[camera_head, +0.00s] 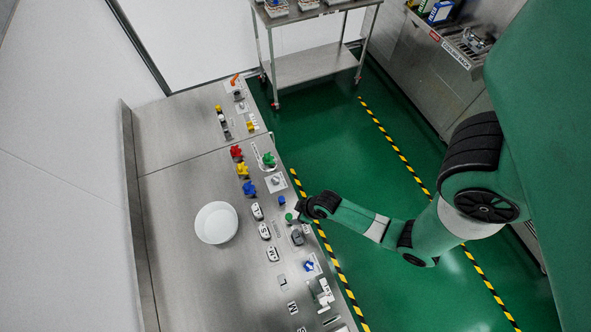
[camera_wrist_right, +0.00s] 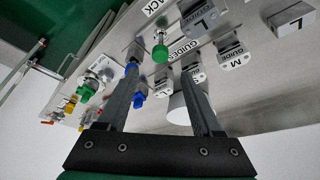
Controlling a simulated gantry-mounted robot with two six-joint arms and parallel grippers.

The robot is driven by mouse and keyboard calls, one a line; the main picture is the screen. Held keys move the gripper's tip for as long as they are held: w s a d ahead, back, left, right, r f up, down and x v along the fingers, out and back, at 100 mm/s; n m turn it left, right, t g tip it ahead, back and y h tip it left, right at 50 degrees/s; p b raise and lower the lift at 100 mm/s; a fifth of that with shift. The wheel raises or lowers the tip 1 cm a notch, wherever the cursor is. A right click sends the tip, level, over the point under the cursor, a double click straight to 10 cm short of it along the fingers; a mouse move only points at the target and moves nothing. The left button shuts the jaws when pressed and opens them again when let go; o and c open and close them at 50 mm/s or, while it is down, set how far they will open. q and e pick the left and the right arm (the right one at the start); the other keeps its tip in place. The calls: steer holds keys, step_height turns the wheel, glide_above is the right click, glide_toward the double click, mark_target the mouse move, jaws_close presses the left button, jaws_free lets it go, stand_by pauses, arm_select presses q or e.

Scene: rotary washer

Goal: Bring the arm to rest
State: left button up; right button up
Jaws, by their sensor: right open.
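My right arm (camera_head: 400,235) reaches in from the right over the green floor, and my right gripper (camera_head: 297,214) is at the edge of the steel panel (camera_head: 180,270). In the right wrist view, my right gripper (camera_wrist_right: 160,56) has its two fingers apart with nothing held. A green knob (camera_wrist_right: 160,53) on a metal stem shows between the fingertips in that view. I cannot tell whether a finger touches it. The same green knob (camera_head: 289,217) shows beside the gripper in the head view. My left gripper is not in view.
Red (camera_head: 236,152), yellow (camera_head: 249,188) and blue knobs stick up from the panel. A white round bowl (camera_head: 216,222) sits left of the knobs. A steel cart (camera_head: 310,66) stands at the back. The floor between the striped lines is clear.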

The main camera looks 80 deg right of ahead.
stand_by(0.3)
steer(key=w+a+r+n+t, duration=0.1)
steer(key=w+r+n+t, duration=0.45)
steer(key=w+r, duration=2.35)
steer(key=w+a+r+t+y, duration=0.1)
steer(key=a+r+t, duration=0.25)
steer(key=r, duration=0.85)
steer(key=a+r+t, duration=0.2)
steer(key=r+t, duration=0.2)
steer(key=r, duration=0.8)
steer(key=w+a+r+t+y, duration=0.1)
steer(key=a+r+t, duration=0.25)
steer(key=r, duration=0.85)
steer(key=s+a+r+m+t+y, duration=0.1)
steer(key=s+r+t, duration=0.5)
steer(key=s+r, duration=0.8)
step_height(320, 180, up, 3)
steer(key=shift+m+t, duration=0.35)
